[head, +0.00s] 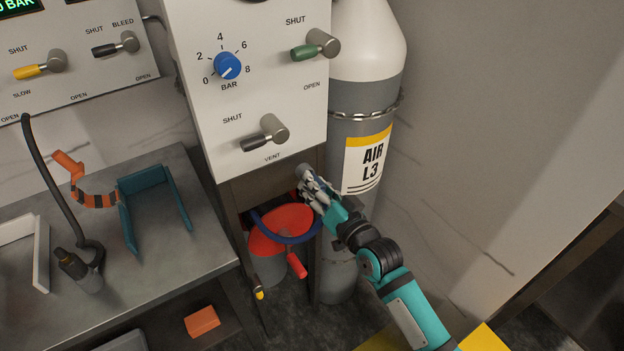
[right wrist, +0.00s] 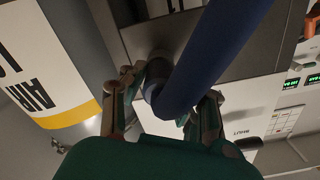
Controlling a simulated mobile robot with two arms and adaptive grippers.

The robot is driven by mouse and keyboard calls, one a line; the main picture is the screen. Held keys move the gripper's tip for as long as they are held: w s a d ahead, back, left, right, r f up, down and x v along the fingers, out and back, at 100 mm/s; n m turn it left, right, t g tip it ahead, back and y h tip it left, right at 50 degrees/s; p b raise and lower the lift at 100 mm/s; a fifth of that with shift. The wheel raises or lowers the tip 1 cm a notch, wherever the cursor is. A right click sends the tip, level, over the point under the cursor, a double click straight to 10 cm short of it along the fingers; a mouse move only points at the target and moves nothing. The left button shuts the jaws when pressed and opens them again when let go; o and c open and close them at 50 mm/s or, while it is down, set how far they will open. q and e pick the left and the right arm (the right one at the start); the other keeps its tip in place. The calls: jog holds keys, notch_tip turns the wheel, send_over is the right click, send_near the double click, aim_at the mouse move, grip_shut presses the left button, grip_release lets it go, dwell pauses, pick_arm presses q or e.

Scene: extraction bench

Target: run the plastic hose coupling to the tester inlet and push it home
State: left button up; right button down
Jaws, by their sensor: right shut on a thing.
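My right gripper (head: 312,186) is just below the lower right corner of the white valve panel, beside the air cylinder. In the right wrist view, its fingers (right wrist: 161,112) are closed around a dark grey coupling (right wrist: 153,92) at the end of a thick blue hose (right wrist: 215,55). In the head view a grey end (head: 302,170) shows at the fingertips, and the blue hose (head: 283,237) loops below over a red round thing. The tester inlet cannot be made out for certain, and I see no contact between the coupling and an inlet. My left gripper is not in view.
The white valve panel (head: 205,115) is above and the air cylinder (head: 365,115) to the right. A red-topped bucket (head: 268,268) stands below. The bench at left (head: 190,225) holds a teal stand (head: 143,180), an orange-and-black strap (head: 95,200) and a dark hose (head: 45,160).

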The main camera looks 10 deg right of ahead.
jog(key=shift+p+v, duration=0.85)
jog(key=shift+v, duration=1.7)
jog(key=shift+s+d, duration=0.1)
jog(key=shift+s, duration=0.1)
jog(key=p+v, duration=0.3)
jog(key=v, duration=0.8)
jog(key=shift+s, duration=0.35)
jog(key=s+a+r+p, duration=0.1)
jog(key=a+p, duration=0.3)
jog(key=a, duration=0.5)
jog(key=shift+s+a+r, duration=0.15)
jog(key=shift+s, duration=0.75)
jog(key=shift+a, duration=0.1)
